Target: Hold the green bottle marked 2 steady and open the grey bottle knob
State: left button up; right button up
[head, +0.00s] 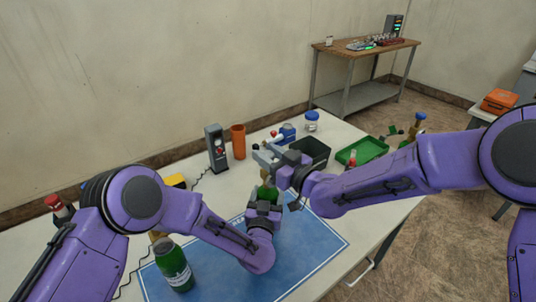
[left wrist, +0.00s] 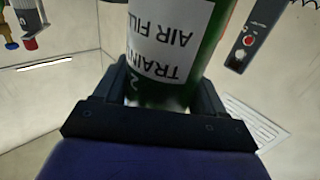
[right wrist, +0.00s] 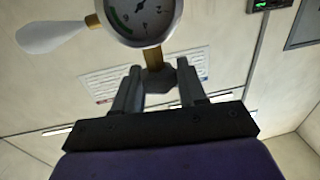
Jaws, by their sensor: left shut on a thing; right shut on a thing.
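The green bottle marked 2 (left wrist: 172,45) is between the fingers of my left gripper (left wrist: 165,92); its white label and the 2 appear upside down in the left wrist view. In the head view the bottle (head: 268,190) is mostly hidden by my left gripper (head: 264,206), above the blue mat. My right gripper (right wrist: 160,92) is shut on the dark grey knob (right wrist: 162,80), which sits on a brass stem below a round gauge (right wrist: 142,15). In the head view my right gripper (head: 270,160) is just above the left one and hides the knob.
Another green bottle (head: 173,266) stands on the blue mat (head: 310,250). Behind are a grey device (head: 216,148), an orange cylinder (head: 238,141), a black bin (head: 312,150), a green tray (head: 363,151) and a blue-lidded jar (head: 312,121). The mat's right part is clear.

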jog(key=shift+r+n+g+y, duration=0.1)
jog(key=shift+n+g+y, duration=0.7)
jog(key=shift+g+y, duration=0.1)
jog(key=o, duration=1)
jog(key=shift+c, duration=0.2)
jog(key=v, duration=1.2)
jog(key=shift+w+d, duration=0.1)
jog(key=shift+d, duration=0.05)
